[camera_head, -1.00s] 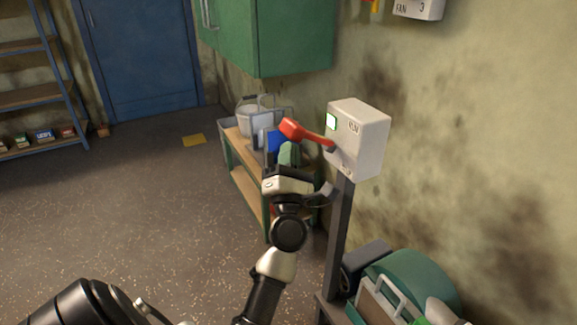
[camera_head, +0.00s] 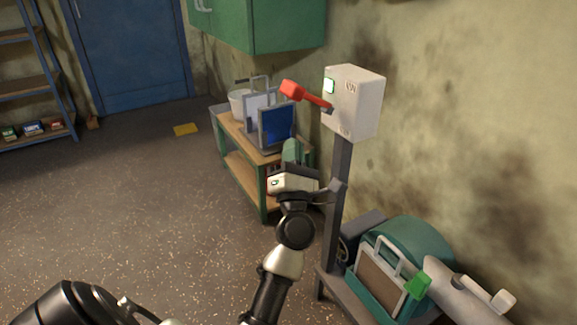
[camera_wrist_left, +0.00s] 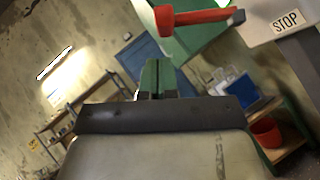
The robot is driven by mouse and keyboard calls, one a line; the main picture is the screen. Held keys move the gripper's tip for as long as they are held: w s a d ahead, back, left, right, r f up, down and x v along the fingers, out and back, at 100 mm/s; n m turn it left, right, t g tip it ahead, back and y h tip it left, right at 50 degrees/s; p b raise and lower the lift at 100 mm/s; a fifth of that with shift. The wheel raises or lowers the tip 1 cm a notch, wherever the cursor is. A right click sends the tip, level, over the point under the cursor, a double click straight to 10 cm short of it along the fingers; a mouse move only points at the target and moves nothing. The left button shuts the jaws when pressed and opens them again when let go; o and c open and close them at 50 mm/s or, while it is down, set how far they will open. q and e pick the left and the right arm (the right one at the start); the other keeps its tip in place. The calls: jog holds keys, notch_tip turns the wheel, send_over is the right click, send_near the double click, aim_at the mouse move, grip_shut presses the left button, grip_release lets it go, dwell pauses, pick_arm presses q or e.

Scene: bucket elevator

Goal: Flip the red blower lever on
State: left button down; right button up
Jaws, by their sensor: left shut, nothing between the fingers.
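The red lever (camera_head: 305,95) juts out to the left and a little upward from a pale control box (camera_head: 355,104) on a dark post. In the left wrist view the red lever (camera_wrist_left: 195,17) crosses the top, beside the box's STOP label (camera_wrist_left: 287,21). My left gripper (camera_head: 292,150) has green fingers, which are shut and empty. It is below the lever and apart from it. In the left wrist view the fingers of my left gripper (camera_wrist_left: 157,78) point ahead, with the lever above them.
A green cabinet (camera_head: 262,25) hangs above. A teal machine (camera_head: 420,245) sits low right beside the post (camera_head: 338,190).

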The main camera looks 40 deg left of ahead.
jog(key=shift+v, duration=1)
